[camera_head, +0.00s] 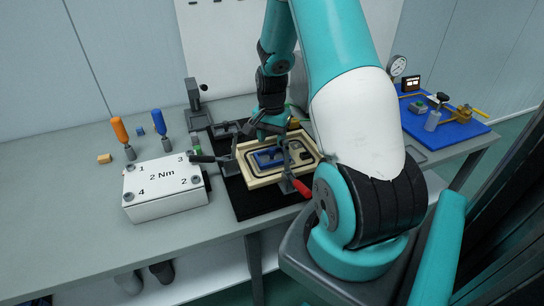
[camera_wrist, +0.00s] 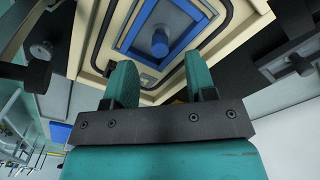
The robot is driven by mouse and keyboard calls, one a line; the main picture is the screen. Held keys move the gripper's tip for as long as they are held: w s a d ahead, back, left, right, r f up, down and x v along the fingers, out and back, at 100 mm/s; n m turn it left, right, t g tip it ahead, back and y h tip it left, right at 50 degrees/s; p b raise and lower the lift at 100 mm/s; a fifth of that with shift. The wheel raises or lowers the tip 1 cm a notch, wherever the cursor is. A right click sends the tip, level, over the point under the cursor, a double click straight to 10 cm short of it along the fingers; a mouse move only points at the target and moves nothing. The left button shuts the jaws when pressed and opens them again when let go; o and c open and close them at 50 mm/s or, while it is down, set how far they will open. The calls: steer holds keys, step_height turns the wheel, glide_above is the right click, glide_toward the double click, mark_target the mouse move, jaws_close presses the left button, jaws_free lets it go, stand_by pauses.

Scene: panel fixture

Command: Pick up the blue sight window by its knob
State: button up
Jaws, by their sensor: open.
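The blue sight window (camera_head: 265,158) lies in the cream panel frame (camera_head: 262,182) on the black mat. In the wrist view the window (camera_wrist: 188,42) is a blue rectangular frame with a grey pane. Its round blue knob (camera_wrist: 160,42) stands up from the pane. My gripper (camera_head: 266,136) is above the far side of the panel in the head view. In the wrist view my gripper (camera_wrist: 162,82) shows two teal fingers spread apart with nothing between them. The knob is ahead of the fingertips and apart from them. The knob is hard to make out in the head view.
A red-handled clamp (camera_head: 297,186) and a dark-handled clamp (camera_head: 208,158) stand at the panel's edges. A white box marked 2 Nm (camera_head: 166,190) stands left. Orange (camera_head: 121,132) and blue (camera_head: 159,122) screwdrivers stand behind it. A blue mat (camera_head: 440,128) with fittings lies right.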

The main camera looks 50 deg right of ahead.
mark_target(272, 148)
step_height(272, 148, down, 5)
steer(key=shift+d+r+p, duration=0.1)
steer(key=shift+r+p, duration=0.1)
steer(key=shift+p, duration=0.2)
steer(key=shift+c, duration=0.2)
jaws_close()
